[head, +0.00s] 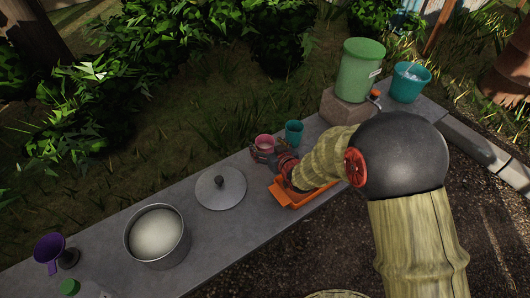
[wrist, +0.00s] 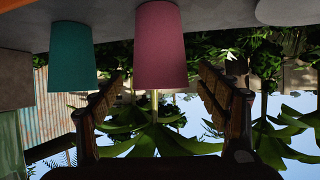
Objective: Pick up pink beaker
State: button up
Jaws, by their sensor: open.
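The pink beaker (head: 264,142) stands upright on the grey ledge (head: 110,232), near its back edge. In the wrist view, which is upside down, the pink beaker (wrist: 160,45) appears between the two finger lines. My gripper (head: 262,158) is open, with its fingers apart on either side of the beaker's line; it also shows in the wrist view (wrist: 161,73). I cannot tell whether the beaker is between the fingertips or just beyond them. Nothing is held. The gripper partly hides the beaker's lower part in the head view.
A teal beaker (head: 294,132) stands close to the right of the pink one. An orange tray (head: 283,200) lies under my arm. A pot lid (head: 220,190) and a pot (head: 157,259) are to the left. A green dispenser (head: 360,72) stands on a block (head: 345,109) at right.

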aim_at(263, 138)
jog(key=shift+x, duration=1.1)
jog(key=c, duration=0.3)
jog(key=c, duration=1.1)
